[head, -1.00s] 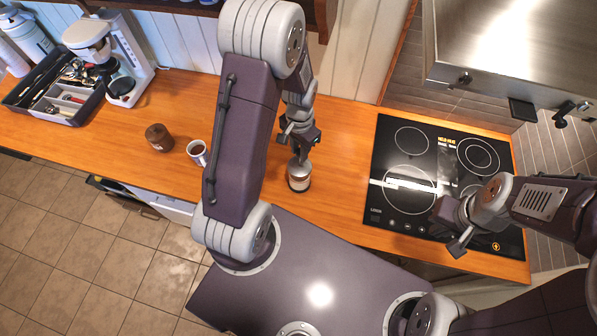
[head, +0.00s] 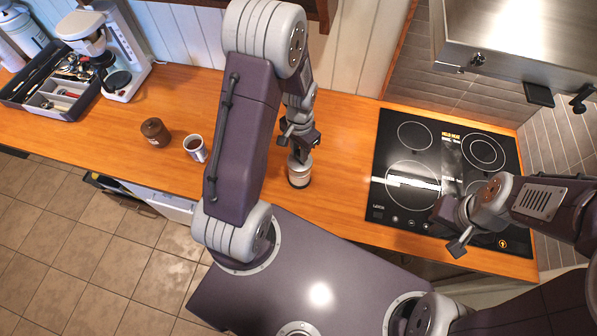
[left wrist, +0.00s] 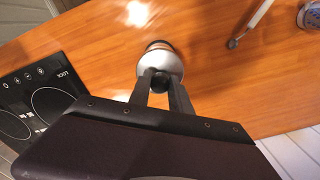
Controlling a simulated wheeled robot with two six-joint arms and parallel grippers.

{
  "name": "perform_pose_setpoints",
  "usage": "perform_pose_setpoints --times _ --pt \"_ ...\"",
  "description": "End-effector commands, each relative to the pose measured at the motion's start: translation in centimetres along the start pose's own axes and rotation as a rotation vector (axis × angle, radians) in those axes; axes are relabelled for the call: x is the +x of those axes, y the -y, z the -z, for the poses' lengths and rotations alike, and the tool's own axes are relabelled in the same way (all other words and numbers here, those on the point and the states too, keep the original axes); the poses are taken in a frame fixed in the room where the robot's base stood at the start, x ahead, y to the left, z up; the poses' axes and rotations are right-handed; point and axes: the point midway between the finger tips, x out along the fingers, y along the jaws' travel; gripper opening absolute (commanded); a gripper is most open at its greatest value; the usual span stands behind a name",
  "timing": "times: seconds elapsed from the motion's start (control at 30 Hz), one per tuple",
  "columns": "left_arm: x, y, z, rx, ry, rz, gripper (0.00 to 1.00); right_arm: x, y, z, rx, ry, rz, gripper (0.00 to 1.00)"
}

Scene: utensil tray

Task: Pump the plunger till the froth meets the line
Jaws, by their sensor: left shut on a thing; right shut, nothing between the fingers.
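A small glass frother jar (head: 299,176) with a pale lid stands upright on the wooden counter. Its contents look pale, but the fill line is too small to make out. My left gripper (head: 302,152) is directly above it, shut on the dark plunger knob (left wrist: 160,82). In the left wrist view the fingers (left wrist: 161,92) hold the knob from both sides, with the round lid (left wrist: 160,62) beyond it. The plunger rod is mostly hidden. My right gripper (head: 459,245) is shut and empty above the cooktop's front edge.
A white mug with dark drink (head: 195,149) and a brown jar (head: 155,132) stand left of the frother. A black cooktop (head: 400,150) lies to the right.

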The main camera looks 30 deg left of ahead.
Motion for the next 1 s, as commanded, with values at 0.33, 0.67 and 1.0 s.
perform_pose_setpoints --times 0.33,0.67,1.0 --pt "-0.9 0.0 0.1 0.000 -0.002 0.001 0.01 -0.8 0.0 0.1 0.000 0.000 0.000 0.00" --pt "-3.8 0.0 0.1 0.000 -0.002 0.001 0.01 -3.5 0.1 0.4 0.000 0.000 0.000 0.00" --pt "-4.5 0.0 0.1 0.000 -0.002 0.001 0.01 -4.1 0.1 0.4 0.000 0.000 0.000 0.00"
